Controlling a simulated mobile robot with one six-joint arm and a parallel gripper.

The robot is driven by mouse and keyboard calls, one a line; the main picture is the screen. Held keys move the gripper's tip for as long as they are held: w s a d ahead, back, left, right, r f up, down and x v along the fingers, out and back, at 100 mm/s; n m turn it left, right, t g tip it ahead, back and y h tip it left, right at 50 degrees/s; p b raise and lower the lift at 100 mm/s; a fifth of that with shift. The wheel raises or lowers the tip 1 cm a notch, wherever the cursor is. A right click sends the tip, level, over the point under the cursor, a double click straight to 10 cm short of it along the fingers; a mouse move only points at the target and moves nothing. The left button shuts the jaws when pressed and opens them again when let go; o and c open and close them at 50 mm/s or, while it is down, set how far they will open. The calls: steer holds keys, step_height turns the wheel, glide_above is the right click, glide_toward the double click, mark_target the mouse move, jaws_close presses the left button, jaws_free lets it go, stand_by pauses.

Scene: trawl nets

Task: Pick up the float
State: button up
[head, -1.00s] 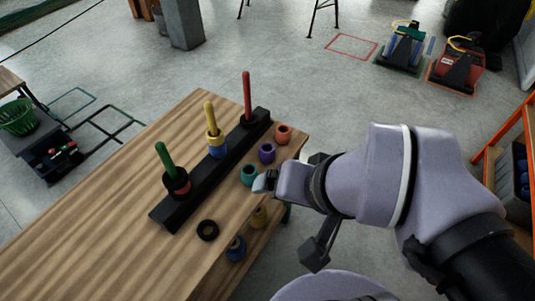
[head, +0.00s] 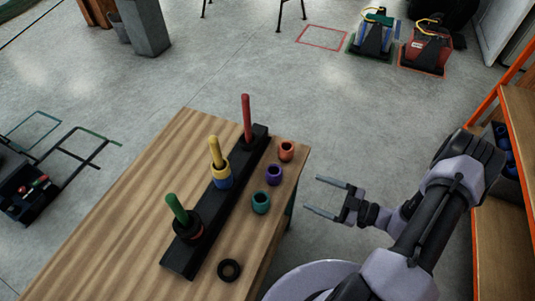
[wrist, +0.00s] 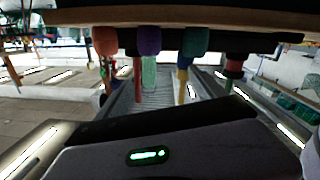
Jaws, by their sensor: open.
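Three small cup-shaped floats stand in a row near the right edge of the wooden table: an orange float (head: 286,151), a purple float (head: 274,174) and a teal float (head: 260,202). A black ring (head: 229,270) lies nearer the front. My gripper (head: 313,194) is open and empty, off the table's right edge, with its fingers pointing left towards the row and apart from it. In the wrist view, which looks upside down, the orange (wrist: 104,40), purple (wrist: 149,40) and teal (wrist: 195,40) floats show below the table edge. My fingers are not clearly seen there.
A black rack (head: 210,222) on the table (head: 130,215) has red (head: 246,118), yellow (head: 215,150) and green (head: 177,208) pegs. Rings sit on the yellow and green pegs. Orange-framed shelving (head: 505,195) stands at right.

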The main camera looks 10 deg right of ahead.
mark_target(281, 174)
steer(key=w+a+f+m, duration=0.1)
steer(key=w+a, duration=0.1)
steer(key=w+a+f+m+t+b, duration=0.1)
steer(key=w+a, duration=0.1)
steer(key=w, duration=0.1)
steer(key=w+a+f+m+t+h+b, duration=0.1)
steer(key=w+a+m, duration=0.1)
steer(key=a, duration=0.1)
steer(key=shift+w+a+f, duration=0.1)
steer(key=shift+w, duration=0.3)
steer(key=b+x, duration=0.2)
steer(key=x, duration=0.4)
steer(key=shift+w, duration=0.2)
steer(key=shift+d, duration=0.2)
steer(key=c, duration=1.5)
steer(key=shift+o, duration=0.2)
steer(key=shift+r+p, duration=0.35)
steer(key=shift+r, duration=0.2)
step_height(281, 174, up, 3)
steer(key=shift+f+p, duration=0.15)
steer(key=shift+p, duration=0.6)
steer(key=s+d+r+p, duration=0.1)
steer(key=s+d+p, duration=0.1)
steer(key=s, duration=1.4)
steer(key=shift+d+p, duration=0.2)
steer(key=shift+p, duration=0.45)
